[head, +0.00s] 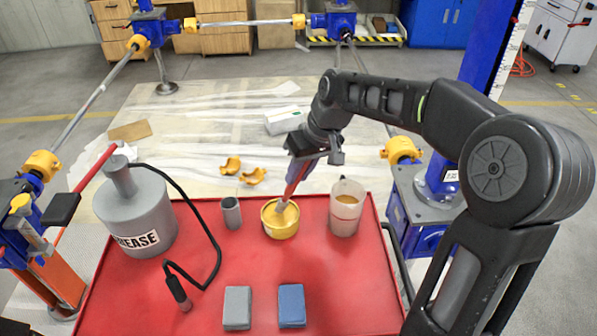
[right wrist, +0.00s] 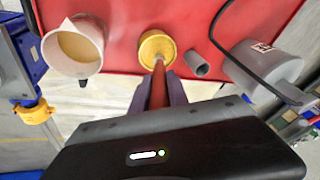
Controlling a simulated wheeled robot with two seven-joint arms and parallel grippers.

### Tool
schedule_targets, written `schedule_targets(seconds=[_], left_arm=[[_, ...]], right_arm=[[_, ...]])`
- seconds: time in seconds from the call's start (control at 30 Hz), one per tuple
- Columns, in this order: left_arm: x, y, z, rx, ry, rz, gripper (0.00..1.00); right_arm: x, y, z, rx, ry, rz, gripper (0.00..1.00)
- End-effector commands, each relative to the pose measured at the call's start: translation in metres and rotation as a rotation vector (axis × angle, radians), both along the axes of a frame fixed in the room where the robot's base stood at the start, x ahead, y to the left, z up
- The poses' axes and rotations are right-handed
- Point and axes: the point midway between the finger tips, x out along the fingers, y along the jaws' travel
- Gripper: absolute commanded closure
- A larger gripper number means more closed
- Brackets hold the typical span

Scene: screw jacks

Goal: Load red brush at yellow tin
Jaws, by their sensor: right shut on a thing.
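The yellow tin (head: 280,226) stands on the red tray near its back edge, and it shows in the right wrist view (right wrist: 157,43). My right gripper (head: 300,160) is above the tin and shut on the red brush (head: 292,187). The brush slants down to the left, with its bristle end inside the tin's opening. In the right wrist view the red handle (right wrist: 159,85) runs between the fingers towards the tin. The bristle tip's depth in the tin is hard to tell. My left gripper is not in view.
The red tray (head: 200,318) also holds a grey grease can (head: 135,213), a small grey cup (head: 231,214), a beaker (head: 346,209) right of the tin, and grey (head: 237,308) and blue (head: 291,306) blocks in front. A black hose crosses the tray's left part.

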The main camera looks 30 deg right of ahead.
Motion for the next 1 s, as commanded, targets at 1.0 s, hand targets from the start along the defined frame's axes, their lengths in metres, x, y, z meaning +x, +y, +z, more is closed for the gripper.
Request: schedule_targets(seconds=[1.0], left_arm=[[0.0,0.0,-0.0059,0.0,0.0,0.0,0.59]], right_arm=[[-0.0001,-0.0001,-0.0077,0.0,0.0,0.0,1.0]])
